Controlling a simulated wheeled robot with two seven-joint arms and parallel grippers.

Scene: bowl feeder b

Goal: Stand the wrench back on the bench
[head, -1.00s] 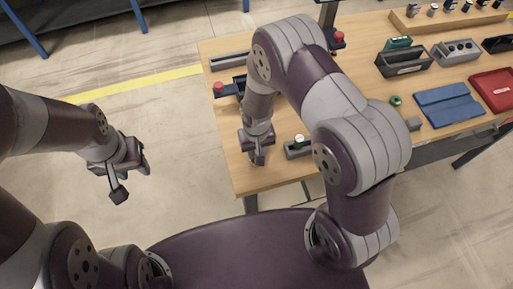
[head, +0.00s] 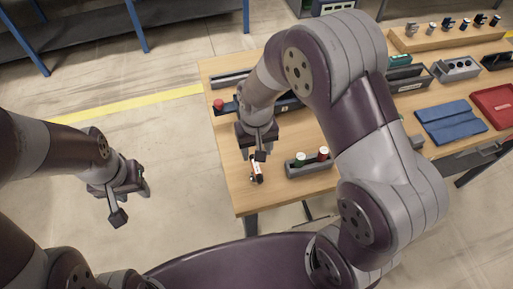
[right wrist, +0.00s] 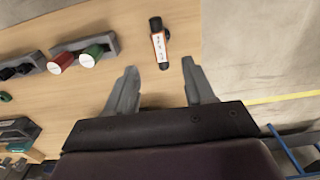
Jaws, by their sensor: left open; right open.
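A small dark tool with a white-and-orange label, which I take to be the wrench (head: 257,172), is at the bench's near left corner. It also shows in the right wrist view (right wrist: 160,43), ahead of the gap between my fingertips and clear of them. I cannot tell whether it stands or lies. My right gripper (head: 258,148) is just beyond it in the head view; its fingers are open and empty in the right wrist view (right wrist: 160,80). My left gripper (head: 128,193) is open and empty, over the floor left of the bench.
A grey holder (head: 312,170) with a green and a red cylinder stands right of the wrench. A red knob (head: 218,105) on a dark fixture is behind. Bare wood surrounds the wrench.

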